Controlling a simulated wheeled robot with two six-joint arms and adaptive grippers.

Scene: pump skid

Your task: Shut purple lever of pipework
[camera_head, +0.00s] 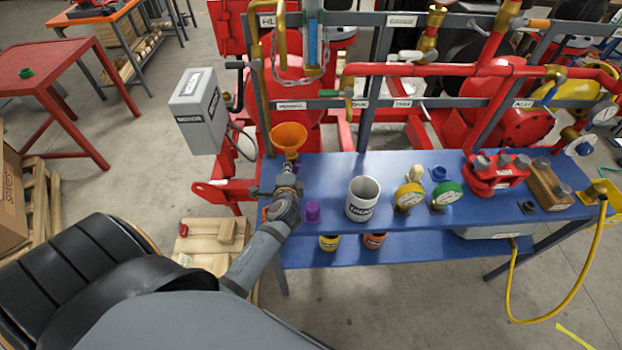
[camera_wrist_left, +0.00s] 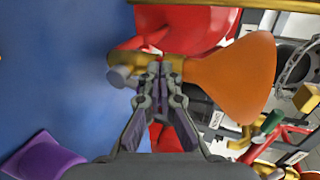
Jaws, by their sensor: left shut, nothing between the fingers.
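My left gripper (camera_head: 287,183) is at the left end of the blue table, just below the orange funnel (camera_head: 289,138). In the left wrist view its fingers (camera_wrist_left: 160,72) are shut and empty, with their tips against or just in front of the brass pipe (camera_wrist_left: 172,68) under the funnel (camera_wrist_left: 235,75). I cannot make out a purple lever clearly; the gripper covers part of the pipework there. My right gripper is not in view.
Red pipework (camera_head: 430,69) and a grey rail run behind. A grey box (camera_head: 199,110) stands left of the funnel.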

